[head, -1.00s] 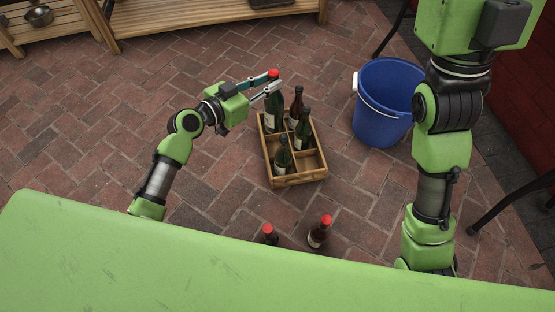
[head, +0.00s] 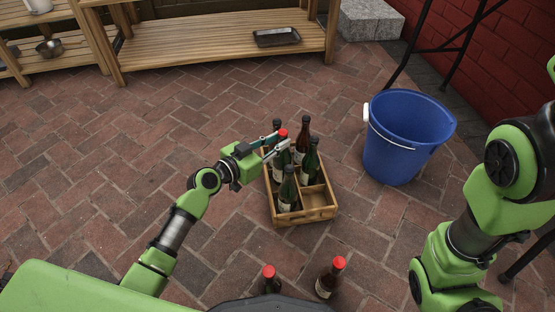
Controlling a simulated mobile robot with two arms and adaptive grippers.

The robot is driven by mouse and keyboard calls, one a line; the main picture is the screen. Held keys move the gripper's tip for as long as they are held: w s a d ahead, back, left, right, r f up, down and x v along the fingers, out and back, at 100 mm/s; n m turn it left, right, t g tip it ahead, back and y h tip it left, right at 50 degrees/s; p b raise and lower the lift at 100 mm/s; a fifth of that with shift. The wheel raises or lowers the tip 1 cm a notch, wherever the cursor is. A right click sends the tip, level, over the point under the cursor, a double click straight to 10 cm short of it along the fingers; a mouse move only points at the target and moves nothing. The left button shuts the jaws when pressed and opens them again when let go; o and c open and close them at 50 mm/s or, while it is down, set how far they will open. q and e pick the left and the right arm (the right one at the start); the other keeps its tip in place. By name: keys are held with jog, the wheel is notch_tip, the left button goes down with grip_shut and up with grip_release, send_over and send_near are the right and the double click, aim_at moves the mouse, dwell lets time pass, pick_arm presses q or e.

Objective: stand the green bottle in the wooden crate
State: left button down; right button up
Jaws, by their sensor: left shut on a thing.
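The green bottle (head: 283,158) has a red cap and is upright over the left side of the wooden crate (head: 306,216). My left gripper (head: 281,146) is shut around its neck, just below the cap. Its lower part is hidden by the crate and a bottle in front, so I cannot tell whether its base touches the crate floor. The crate has compartments and holds several other dark bottles, among them a brown bottle (head: 304,132) at the back right and a green one (head: 288,192) at the front left. The front right compartment looks empty. My right gripper is outside the view.
Two red-capped bottles stand on the bricks near me, a dark one (head: 269,281) and a brown one (head: 331,277). A blue bucket (head: 401,145) stands right of the crate. A wooden shelf (head: 205,45) is at the back. The paving left of the crate is clear.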

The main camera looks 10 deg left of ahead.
aim_at(277, 157)
pick_arm(q)
jog(key=shift+f+b, duration=1.35)
jog(key=shift+f, duration=0.65)
jog(key=shift+f, duration=0.2)
jog(key=c, duration=1.9)
grip_release()
jog(key=shift+o, duration=0.4)
jog(key=shift+r, duration=0.15)
jog(key=p+v, duration=0.2)
jog(key=v, duration=1)
